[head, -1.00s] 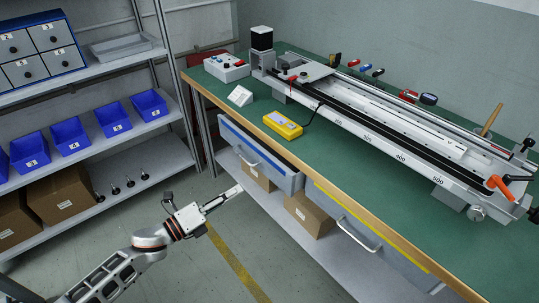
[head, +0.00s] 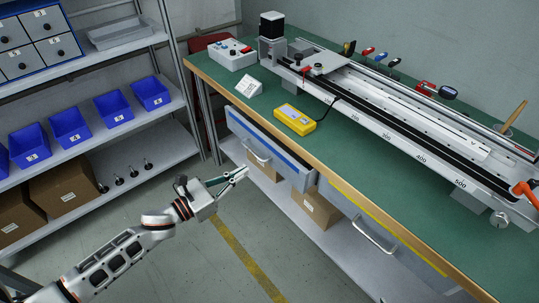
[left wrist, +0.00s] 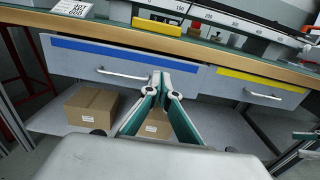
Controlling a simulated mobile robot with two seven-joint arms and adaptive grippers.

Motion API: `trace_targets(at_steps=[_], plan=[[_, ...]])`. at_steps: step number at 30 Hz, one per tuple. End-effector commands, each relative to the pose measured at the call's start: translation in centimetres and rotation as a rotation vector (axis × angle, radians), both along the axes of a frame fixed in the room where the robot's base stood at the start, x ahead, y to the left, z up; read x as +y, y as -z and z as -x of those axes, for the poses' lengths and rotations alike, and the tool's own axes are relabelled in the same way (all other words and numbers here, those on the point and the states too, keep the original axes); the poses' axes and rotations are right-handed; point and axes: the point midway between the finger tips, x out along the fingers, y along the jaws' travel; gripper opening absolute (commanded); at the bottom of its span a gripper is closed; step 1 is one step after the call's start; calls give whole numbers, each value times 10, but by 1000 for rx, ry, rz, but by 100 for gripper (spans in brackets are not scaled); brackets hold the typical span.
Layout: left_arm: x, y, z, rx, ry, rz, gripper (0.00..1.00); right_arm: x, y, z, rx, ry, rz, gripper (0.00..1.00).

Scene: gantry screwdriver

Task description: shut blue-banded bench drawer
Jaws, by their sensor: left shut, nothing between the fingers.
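The blue-banded drawer (head: 280,160) is in the bench's left part and stands partly out from under the worktop. Its blue band and pale bar handle (head: 257,156) show in the head view. The drawer front (left wrist: 75,67) also fills the left and middle of the left wrist view, with the handle (left wrist: 121,75) left of my fingertips. My left gripper (head: 244,171) is shut and empty, in front of the drawer, close to the handle. The left wrist view shows its fingertips (left wrist: 160,78) together before the drawer front; contact cannot be told. A teal-and-grey part at that view's right edge may be my right gripper.
A yellow-banded drawer (head: 375,225) is to the right. The green bench top (head: 235,87) carries a yellow device (head: 295,119) and a long rail unit (head: 400,135). Cardboard boxes (head: 316,207) stand on the shelf below. Shelves with blue bins (head: 70,128) stand left; floor between is clear.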

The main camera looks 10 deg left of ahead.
Motion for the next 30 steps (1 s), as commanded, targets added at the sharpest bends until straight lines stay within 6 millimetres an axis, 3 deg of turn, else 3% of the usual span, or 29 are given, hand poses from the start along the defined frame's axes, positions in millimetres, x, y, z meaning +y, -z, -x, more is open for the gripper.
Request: trace_targets(at_steps=[9,15,30], plan=[[-39,-1,-51,-1,0,2,0,-1,3,1,3,-6,6,40],[-57,1,-73,1,0,-1,0,0,3,1,2,-8,4,40],[-66,0,-84,1,1,0,0,3,0,-1,-2,-7,-3,40]])
